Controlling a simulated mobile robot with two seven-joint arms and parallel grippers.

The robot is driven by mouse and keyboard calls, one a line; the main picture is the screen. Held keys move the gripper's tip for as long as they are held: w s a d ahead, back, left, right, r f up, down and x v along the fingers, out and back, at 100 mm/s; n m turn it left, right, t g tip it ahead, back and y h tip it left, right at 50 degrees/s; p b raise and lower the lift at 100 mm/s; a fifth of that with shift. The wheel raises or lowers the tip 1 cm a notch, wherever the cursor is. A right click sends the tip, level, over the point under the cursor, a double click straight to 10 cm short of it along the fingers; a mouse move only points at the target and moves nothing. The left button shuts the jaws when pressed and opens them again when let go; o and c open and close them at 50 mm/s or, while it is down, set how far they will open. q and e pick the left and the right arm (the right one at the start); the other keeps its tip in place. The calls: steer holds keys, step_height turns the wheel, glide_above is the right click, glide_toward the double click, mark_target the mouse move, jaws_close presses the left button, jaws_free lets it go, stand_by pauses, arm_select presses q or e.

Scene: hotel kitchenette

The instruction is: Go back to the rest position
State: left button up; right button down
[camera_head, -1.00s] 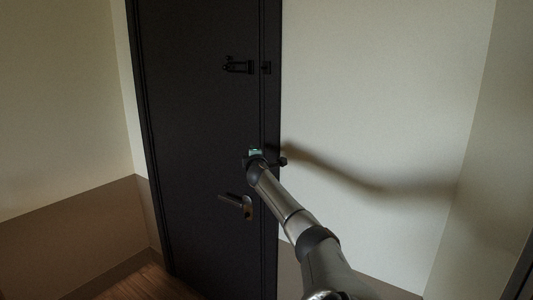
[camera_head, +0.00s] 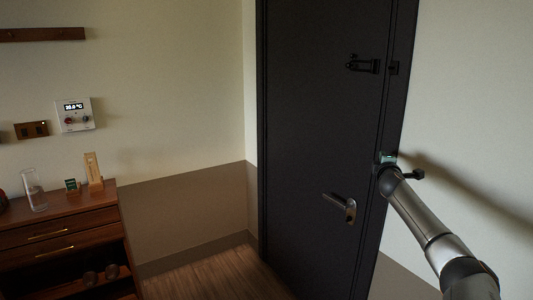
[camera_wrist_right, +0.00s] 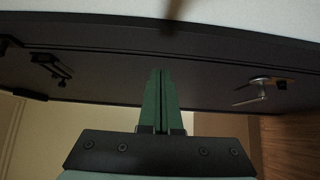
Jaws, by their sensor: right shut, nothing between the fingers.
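My right arm comes in from the lower right in the head view, with its gripper (camera_head: 388,158) in front of the edge of the dark door (camera_head: 310,130). In the right wrist view the two green fingers of the right gripper (camera_wrist_right: 160,75) lie together, shut and empty. They point toward the door, which spans the upper part of that view. I cannot tell the exact gap between fingertips and door. My left gripper is not in view.
The door has a lever handle (camera_head: 342,206) and a latch (camera_head: 362,66). At left, a wooden cabinet (camera_head: 60,236) carries a glass carafe (camera_head: 35,190) and small cards. A wall panel (camera_head: 75,115) hangs above. The wooden floor (camera_head: 215,280) between is clear.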

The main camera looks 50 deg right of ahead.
steer(key=w+a+f+n+t+y, duration=0.1)
steer(key=w+a+f+y, duration=0.1)
steer(key=a+f, duration=0.5)
steer(key=w+a+f+n+y, duration=0.1)
steer(key=w+a+f+y, duration=0.2)
steer(key=f, duration=0.9)
steer(key=s+a+f+y, duration=0.2)
steer(key=a+f+y, duration=0.2)
steer(key=a+f, duration=1.4)
steer(key=s+a+f+m+y, duration=0.1)
steer(key=s+a+f+y, duration=0.15)
steer(key=a, duration=0.55)
steer(key=s+a+f+y, duration=0.1)
steer(key=a+f, duration=0.2)
steer(key=a, duration=0.5)
steer(key=s+a+f+m+y, duration=0.1)
steer(key=s+a+f+y, duration=0.15)
steer(key=a, duration=0.55)
steer(key=s+a+r+m+y, duration=0.1)
steer(key=s+a, duration=0.1)
steer(key=a, duration=0.8)
steer(key=s+a+r+m+y, duration=0.1)
steer(key=s+a+m+y, duration=0.1)
steer(key=a, duration=0.8)
steer(key=shift+s+m, duration=0.3)
steer(key=shift+s, duration=0.55)
steer(key=shift+d, duration=0.1)
